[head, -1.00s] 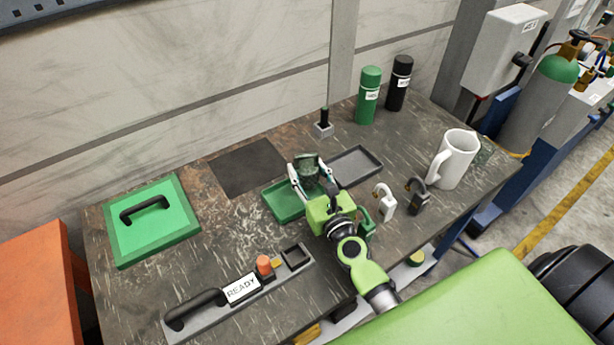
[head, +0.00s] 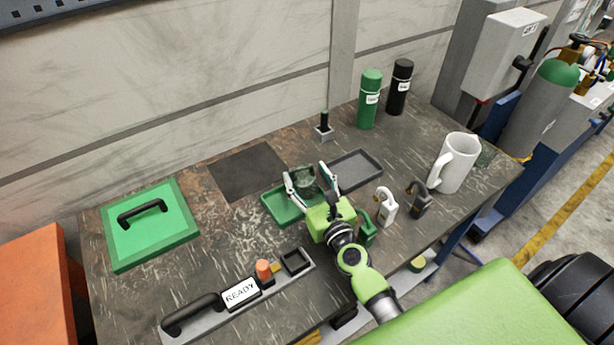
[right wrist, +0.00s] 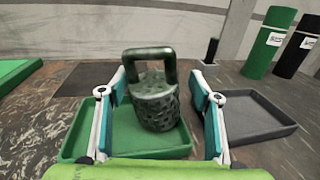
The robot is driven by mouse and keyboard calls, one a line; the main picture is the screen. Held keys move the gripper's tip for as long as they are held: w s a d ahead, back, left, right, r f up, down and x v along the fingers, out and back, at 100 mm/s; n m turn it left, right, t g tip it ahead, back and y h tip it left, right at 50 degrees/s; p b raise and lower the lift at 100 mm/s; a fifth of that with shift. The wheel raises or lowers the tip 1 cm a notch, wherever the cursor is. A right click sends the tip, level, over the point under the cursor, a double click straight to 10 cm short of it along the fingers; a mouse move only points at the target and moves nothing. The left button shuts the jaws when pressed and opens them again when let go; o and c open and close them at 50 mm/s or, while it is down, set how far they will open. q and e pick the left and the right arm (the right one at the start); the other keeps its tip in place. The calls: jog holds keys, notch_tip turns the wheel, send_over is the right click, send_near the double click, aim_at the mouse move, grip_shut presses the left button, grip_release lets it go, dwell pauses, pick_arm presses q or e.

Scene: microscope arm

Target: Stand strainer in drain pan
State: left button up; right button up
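The strainer (head: 305,183) is a dark green perforated cup with an arched handle. It stands upright in the shallow green drain pan (head: 277,207), and it also shows in the right wrist view (right wrist: 155,103), where its base appears to rest on the pan floor (right wrist: 95,142). My right gripper (head: 310,178) is open around the strainer. In the right wrist view its two fingers (right wrist: 161,90) are spread to either side, with a visible gap between each finger and the strainer. My left gripper is out of view.
A dark grey tray (head: 372,160) lies right of the pan. Padlocks (head: 385,212), a white mug (head: 455,165), and green (head: 369,100) and black (head: 399,88) bottles stand further right. A green lid-like panel (head: 160,245) and a READY-labelled bar (head: 205,322) lie left and in front.

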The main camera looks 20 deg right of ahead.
jog(key=shift+r, duration=0.25)
jog(key=shift+r+p, duration=0.4)
jog(key=shift+p, duration=0.25)
jog(key=s+b, duration=0.1)
jog(key=s, duration=0.2)
jog(key=s+b, duration=0.1)
jog(key=s, duration=0.3)
jog(key=shift+a+f, duration=0.15)
jog(key=shift+s, duration=0.25)
